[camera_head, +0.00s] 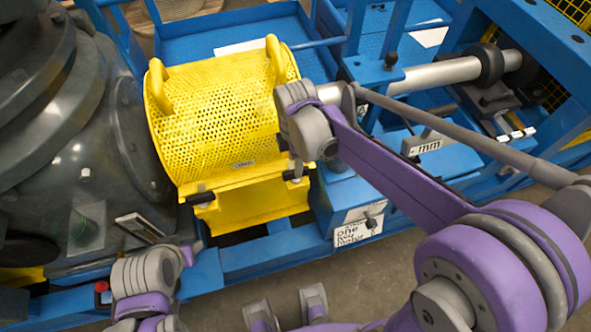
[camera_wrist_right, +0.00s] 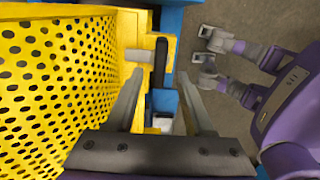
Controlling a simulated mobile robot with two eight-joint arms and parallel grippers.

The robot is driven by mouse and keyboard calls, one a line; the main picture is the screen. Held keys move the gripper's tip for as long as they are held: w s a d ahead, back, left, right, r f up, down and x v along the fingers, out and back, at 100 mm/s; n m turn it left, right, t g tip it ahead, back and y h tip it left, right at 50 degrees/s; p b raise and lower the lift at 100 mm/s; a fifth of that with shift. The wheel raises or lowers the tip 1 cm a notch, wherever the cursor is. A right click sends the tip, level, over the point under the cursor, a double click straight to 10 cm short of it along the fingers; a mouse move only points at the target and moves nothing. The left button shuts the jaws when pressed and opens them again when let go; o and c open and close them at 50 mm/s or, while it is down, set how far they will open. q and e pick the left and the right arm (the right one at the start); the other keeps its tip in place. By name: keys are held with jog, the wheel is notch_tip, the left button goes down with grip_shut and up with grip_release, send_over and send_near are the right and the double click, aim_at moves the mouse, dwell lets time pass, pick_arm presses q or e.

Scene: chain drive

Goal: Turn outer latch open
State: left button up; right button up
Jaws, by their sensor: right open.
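The yellow perforated guard (camera_head: 215,120) with two top handles stands between the dark motor housing and the shaft. One black latch handle (camera_head: 200,198) sits at its lower left front. Another black latch handle (camera_head: 294,175) sits at its right end, partly hidden by my right arm. My right gripper (camera_head: 294,162) is at this right-end latch. In the right wrist view the gripper's fingers (camera_wrist_right: 161,88) are apart, with a black latch handle (camera_wrist_right: 161,62) between and just beyond them; contact cannot be told. My left arm's grey end (camera_head: 188,252) shows low at left; its jaws are unclear.
The blue frame (camera_head: 245,262) runs below the guard. A dark grey motor housing (camera_head: 85,150) fills the left side. A steel shaft (camera_head: 440,74) extends right of the guard. A labelled blue block (camera_head: 345,205) stands close right of the gripper. Open floor (camera_head: 395,275) lies in front.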

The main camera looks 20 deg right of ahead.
jog(key=shift+f, duration=2.3)
grip_shut()
